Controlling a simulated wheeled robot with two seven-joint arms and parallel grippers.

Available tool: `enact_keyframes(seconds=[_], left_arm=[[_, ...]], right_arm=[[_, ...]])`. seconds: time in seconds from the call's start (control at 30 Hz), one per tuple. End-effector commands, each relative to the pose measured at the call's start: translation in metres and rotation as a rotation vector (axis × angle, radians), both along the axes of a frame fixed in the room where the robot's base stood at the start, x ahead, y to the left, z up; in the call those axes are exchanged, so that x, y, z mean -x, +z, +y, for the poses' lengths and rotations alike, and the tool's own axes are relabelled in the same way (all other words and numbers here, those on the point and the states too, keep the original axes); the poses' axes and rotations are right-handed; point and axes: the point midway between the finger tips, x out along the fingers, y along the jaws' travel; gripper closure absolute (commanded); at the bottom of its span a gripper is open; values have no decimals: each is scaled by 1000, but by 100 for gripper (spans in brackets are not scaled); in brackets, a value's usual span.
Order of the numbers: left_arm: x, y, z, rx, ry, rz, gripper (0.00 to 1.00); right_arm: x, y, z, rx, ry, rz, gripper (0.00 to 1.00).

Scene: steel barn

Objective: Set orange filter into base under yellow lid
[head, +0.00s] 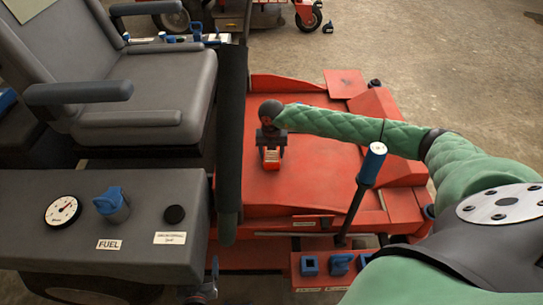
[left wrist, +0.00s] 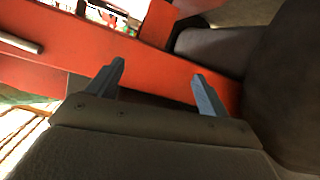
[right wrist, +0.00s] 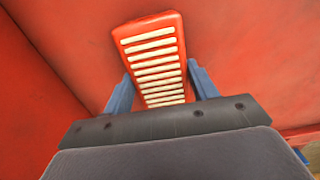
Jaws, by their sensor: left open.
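The orange filter (head: 271,158) shows between the fingers of my right gripper (head: 270,144) over the red deck of the machine. In the right wrist view the filter (right wrist: 155,60) has an orange frame and pale pleats, with a blue-grey finger against each long side. I cannot tell whether the filter touches the deck. My left gripper (left wrist: 158,68) is open and empty, near a red part of the machine in the left wrist view; it is outside the head view. I cannot make out a yellow lid or the base in any view.
The red deck (head: 320,170) is mostly bare around the filter. A blue-handled lever (head: 371,165) stands to its right. A dark upright post (head: 231,140), a grey seat (head: 150,85) and a fuel console (head: 100,215) lie to its left. Blue fittings (head: 340,263) sit on the front ledge.

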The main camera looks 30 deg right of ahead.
Motion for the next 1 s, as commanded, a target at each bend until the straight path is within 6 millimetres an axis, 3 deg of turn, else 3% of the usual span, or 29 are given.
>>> enact_keyframes(seconds=[0.3,0.47,0.57,0.63,1.0], left_arm=[[0,0,0,-1,0,2,20],[2,-4,0,-4,-3,24,20],[7,-15,0,-13,-6,60,20],[20,-39,2,-28,-10,125,20],[45,-78,5,-53,-22,256,20]], right_arm=[[0,2,0,0,0,-1,70],[-1,15,-1,1,-1,-2,70],[-1,32,0,0,0,-4,70],[1,46,-2,1,0,-2,70],[63,86,-43,2,-1,0,70]])
